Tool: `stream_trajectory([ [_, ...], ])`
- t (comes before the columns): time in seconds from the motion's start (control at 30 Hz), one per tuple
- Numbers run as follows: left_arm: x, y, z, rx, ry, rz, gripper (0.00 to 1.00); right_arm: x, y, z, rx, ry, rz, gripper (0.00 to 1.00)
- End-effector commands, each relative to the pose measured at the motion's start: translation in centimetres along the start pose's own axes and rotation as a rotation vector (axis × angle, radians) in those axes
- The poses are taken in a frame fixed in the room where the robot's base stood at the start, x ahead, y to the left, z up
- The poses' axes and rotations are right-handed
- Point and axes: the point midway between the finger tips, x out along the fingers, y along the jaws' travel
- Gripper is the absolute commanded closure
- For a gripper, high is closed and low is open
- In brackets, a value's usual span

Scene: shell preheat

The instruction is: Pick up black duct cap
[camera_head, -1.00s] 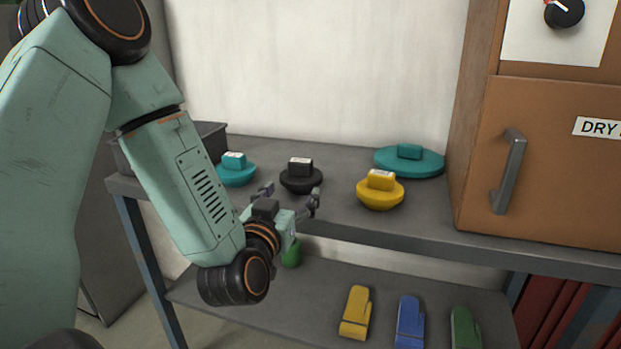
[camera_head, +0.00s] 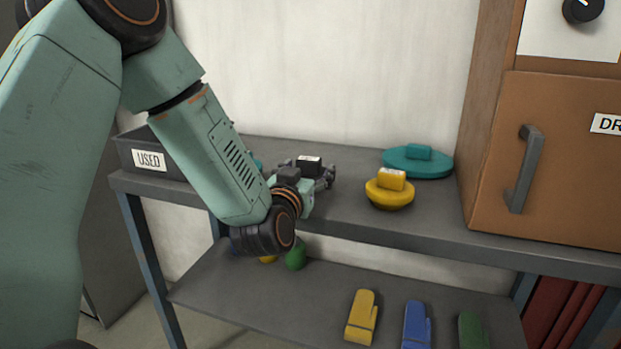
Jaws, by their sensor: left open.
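The black duct cap (camera_head: 309,160) sits on the upper shelf. Its block-shaped handle with a pale top shows above my gripper, and most of its round base is hidden. My left gripper (camera_head: 308,172) is open, low over the shelf, with its fingers around or just in front of the cap. I cannot tell whether they touch it. My right gripper is not in view.
A yellow cap (camera_head: 390,190) and a wide teal cap (camera_head: 418,162) stand to the right on the shelf (camera_head: 350,228). A sliver of another teal cap shows behind my arm. A bin marked USED (camera_head: 148,160) is at left, a brown oven (camera_head: 555,160) at right. Mitts lie below.

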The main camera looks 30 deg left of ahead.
Motion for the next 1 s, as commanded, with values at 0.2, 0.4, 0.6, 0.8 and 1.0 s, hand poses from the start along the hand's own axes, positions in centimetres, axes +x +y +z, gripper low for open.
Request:
stream_trajectory([
  [0.2, 0.03, -0.08, 0.01, -0.001, 0.000, -0.001, 0.42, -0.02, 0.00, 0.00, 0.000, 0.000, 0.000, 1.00],
  [0.4, 0.01, -0.07, 0.01, 0.000, 0.000, -0.001, 0.59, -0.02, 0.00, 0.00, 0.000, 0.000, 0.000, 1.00],
  [0.6, 0.00, -0.07, 0.02, 0.000, 0.000, -0.001, 0.76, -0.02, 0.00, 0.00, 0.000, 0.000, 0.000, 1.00],
  [0.8, 0.00, -0.08, 0.03, 0.000, -0.001, -0.001, 0.92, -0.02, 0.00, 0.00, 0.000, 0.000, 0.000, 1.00],
  [1.0, 0.01, -0.07, -0.08, -0.001, 0.001, -0.001, 0.92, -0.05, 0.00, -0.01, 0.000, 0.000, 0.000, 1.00],
])
